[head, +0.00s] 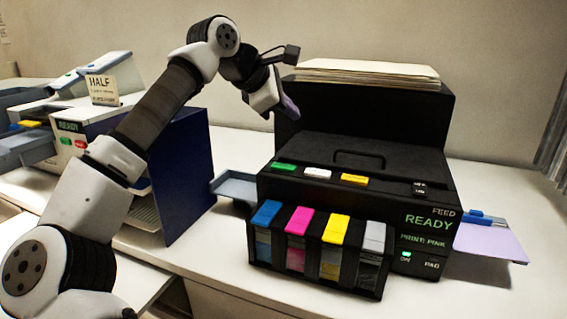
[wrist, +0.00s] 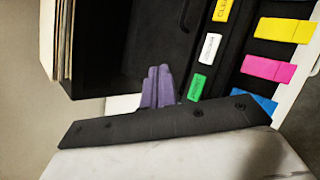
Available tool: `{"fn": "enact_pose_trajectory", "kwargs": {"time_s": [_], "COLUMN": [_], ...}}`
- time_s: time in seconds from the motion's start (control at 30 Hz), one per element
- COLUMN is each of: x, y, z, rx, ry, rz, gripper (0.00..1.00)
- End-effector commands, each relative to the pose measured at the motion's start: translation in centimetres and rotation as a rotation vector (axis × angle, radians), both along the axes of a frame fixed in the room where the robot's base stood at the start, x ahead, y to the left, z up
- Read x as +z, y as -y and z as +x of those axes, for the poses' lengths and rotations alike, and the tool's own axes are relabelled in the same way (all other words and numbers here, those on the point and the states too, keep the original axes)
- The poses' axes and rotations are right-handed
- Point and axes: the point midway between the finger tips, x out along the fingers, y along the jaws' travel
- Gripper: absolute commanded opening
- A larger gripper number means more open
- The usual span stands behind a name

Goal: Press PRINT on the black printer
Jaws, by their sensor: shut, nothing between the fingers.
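The black printer (head: 330,155) stands on the white table, its panel lit with READY and PRINT: PINK. Green (head: 284,168), white (head: 317,173) and yellow (head: 354,179) buttons line its top front edge. In the wrist view the green button (wrist: 196,87) lies nearest my fingers, with the white button (wrist: 210,47) and yellow button (wrist: 222,10) beyond; their lettering is too small to read surely. My gripper (head: 290,108) is shut and empty, its purple fingers (wrist: 158,86) together. It hangs above the printer's back left part, apart from the buttons.
Blue, pink, yellow and grey cartridges (head: 316,250) stand in front of the printer. A black box topped with paper (head: 365,70) rises behind it. A dark blue panel (head: 185,175) and a white printer (head: 72,145) with a HALF sign (head: 102,89) stand left. A lilac sheet (head: 490,240) lies right.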

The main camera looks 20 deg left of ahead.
Motion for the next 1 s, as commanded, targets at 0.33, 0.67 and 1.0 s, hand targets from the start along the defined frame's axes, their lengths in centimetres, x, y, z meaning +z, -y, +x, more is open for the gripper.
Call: {"fn": "enact_pose_trajectory", "kwargs": {"time_s": [0.33, 0.67, 1.0], "x": [-0.6, -1.1, -5.0], "y": [-2.2, -2.1, -2.1], "z": [-0.1, -0.1, -0.2], "rx": [0.042, 0.041, 0.040], "ry": [-0.035, -0.034, -0.035], "rz": [0.068, 0.065, 0.065], "gripper": [0.00, 0.00, 0.00]}}
